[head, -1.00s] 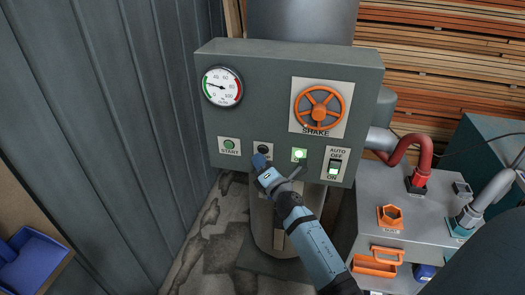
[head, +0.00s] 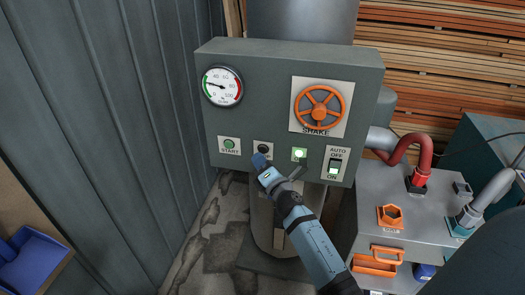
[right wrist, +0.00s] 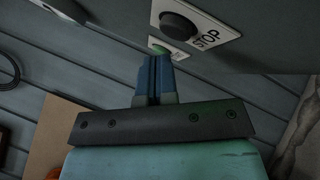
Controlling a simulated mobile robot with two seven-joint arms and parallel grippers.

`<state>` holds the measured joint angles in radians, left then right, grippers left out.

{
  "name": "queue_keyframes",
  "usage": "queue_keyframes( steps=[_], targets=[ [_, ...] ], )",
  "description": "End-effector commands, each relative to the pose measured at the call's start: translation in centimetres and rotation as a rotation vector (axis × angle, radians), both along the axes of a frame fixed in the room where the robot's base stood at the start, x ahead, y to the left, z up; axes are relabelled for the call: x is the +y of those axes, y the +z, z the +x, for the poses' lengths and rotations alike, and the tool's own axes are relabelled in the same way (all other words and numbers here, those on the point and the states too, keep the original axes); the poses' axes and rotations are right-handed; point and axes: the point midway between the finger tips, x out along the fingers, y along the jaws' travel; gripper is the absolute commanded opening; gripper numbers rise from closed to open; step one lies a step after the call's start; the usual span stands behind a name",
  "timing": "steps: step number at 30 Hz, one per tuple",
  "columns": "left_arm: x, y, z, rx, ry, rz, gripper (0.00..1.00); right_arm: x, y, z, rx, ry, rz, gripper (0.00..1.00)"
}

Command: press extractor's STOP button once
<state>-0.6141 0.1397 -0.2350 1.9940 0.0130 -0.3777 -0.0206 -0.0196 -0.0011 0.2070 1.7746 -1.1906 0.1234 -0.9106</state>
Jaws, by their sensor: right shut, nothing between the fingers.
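The grey extractor control box (head: 265,105) stands ahead of me. Its black STOP button (head: 264,149) is on a white plate between the green START button (head: 229,144) and a lit green lamp (head: 299,154). My right gripper (head: 259,160) is shut and empty, just below the STOP button, and its tip overlaps the plate's lower edge. In the right wrist view the STOP button (right wrist: 180,25) stands out from the panel above the closed fingertips (right wrist: 155,60), with a gap showing between them. My left gripper is not in view.
An orange SHAKE handwheel (head: 319,107), a gauge (head: 222,87) and an AUTO switch (head: 334,167) set to ON share the panel. A grey cabinet (head: 400,190) with a red hose stands at right. A corrugated wall (head: 110,120) is at left.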

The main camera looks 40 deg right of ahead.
Motion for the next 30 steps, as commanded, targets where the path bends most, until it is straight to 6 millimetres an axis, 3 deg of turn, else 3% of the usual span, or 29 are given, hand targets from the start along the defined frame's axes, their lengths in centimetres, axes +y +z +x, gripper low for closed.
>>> queue_keyframes(
  steps=[30],
  targets=[
    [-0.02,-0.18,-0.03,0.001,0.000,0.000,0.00,-0.64,-0.02,0.58,0.000,0.000,0.001,0.00]
  ],
)
